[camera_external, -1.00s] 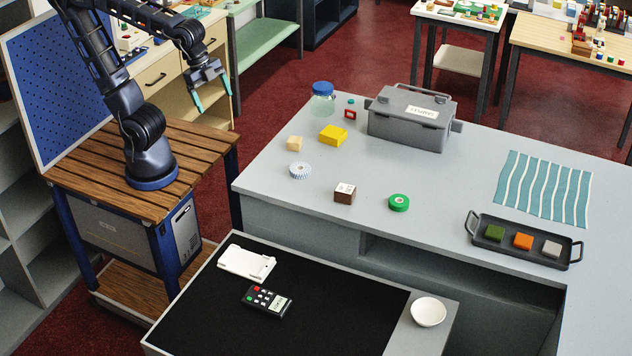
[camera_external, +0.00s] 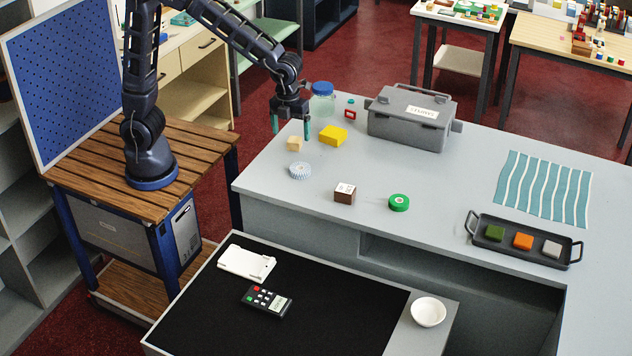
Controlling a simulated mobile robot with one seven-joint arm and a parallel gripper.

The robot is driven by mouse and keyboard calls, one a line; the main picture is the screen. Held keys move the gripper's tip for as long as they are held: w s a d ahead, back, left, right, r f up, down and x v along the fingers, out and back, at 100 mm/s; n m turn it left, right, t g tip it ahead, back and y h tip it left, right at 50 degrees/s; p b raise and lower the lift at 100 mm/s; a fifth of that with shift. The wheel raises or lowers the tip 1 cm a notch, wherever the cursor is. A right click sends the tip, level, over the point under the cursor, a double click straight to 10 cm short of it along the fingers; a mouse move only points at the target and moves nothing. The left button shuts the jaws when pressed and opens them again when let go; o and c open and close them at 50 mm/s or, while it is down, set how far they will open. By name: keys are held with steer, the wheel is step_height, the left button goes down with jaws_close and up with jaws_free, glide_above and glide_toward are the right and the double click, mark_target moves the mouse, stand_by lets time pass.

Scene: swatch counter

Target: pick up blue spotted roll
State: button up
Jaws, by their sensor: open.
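A small, round, light blue and white patterned roll (camera_external: 300,170) lies on the left part of the grey counter (camera_external: 440,190). Its pattern is too small to make out clearly. My gripper (camera_external: 291,127) is open and empty, with teal fingertips pointing down. In the picture it is above and slightly left of the roll, apart from it, near the counter's left edge.
A tan block (camera_external: 294,143), a yellow block (camera_external: 333,135) and a blue-lidded jar (camera_external: 322,100) are close by. A brown box (camera_external: 344,193) and green roll (camera_external: 399,202) lie to the right. A grey case (camera_external: 411,117) stands behind.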

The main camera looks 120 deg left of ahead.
mark_target(300, 167)
steer(key=shift+w+a+f+m, duration=0.25)
steer(key=shift+w+f+m, duration=0.1)
steer(key=shift+f, duration=1.95)
steer(key=shift+w+a+f+m, duration=0.2)
steer(key=shift+w+f+m, duration=0.15)
steer(key=shift+f, duration=1.95)
steer(key=shift+w+a+f+m, duration=0.3)
steer(key=shift+w+f, duration=0.1)
steer(key=shift+f, duration=1.9)
steer(key=shift+c, duration=0.2)
steer(key=c, duration=1)
